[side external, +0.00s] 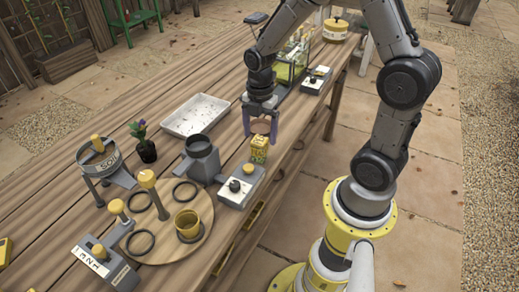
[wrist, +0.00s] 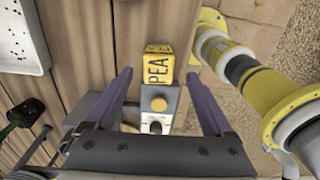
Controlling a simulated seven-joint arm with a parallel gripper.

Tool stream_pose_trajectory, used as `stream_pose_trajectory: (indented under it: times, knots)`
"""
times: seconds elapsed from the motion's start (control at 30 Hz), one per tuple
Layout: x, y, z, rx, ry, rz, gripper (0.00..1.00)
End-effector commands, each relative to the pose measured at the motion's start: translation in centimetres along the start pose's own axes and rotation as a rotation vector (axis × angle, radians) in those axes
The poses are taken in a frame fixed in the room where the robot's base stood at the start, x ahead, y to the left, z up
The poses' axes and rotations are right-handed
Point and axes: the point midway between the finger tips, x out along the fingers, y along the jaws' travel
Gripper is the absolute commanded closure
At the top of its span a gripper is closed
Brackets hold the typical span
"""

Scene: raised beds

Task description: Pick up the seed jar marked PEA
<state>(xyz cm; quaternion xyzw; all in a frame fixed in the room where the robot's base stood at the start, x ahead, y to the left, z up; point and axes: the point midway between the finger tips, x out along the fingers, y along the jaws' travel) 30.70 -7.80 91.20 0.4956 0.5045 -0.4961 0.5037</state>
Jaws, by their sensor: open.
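The seed jar marked PEA is a small yellow block-like jar (side external: 259,150) with dark lettering, standing on the wooden bench near its right edge. In the wrist view the jar (wrist: 158,66) shows PEA on the side facing the camera. My gripper (side external: 261,134) points down just above the jar, with its purple fingers apart. A round brownish thing shows between the fingers in the side view; I cannot tell what it is. In the wrist view the fingers of my gripper (wrist: 160,76) lie left and right of the jar, with gaps on both sides.
A grey control box (side external: 240,187) with knobs stands close in front of the jar. A grey canister (side external: 203,160) is to its left, and a white speckled tray (side external: 195,116) lies behind that. A round wooden board (side external: 165,235) carries rings and a yellow cup. A glass case (side external: 290,70) stands behind.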

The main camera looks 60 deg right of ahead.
Motion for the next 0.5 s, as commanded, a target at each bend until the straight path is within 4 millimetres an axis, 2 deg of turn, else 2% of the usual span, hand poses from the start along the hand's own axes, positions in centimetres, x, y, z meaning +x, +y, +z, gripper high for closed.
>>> stream_pose_trajectory:
  times: [0.27, 0.5]
  knots:
    - [2.1, 0.0, 0.0, 0.0, 0.001, -0.003, 0.14]
    - [5.4, 0.2, 0.1, 0.0, 0.001, -0.002, 0.14]
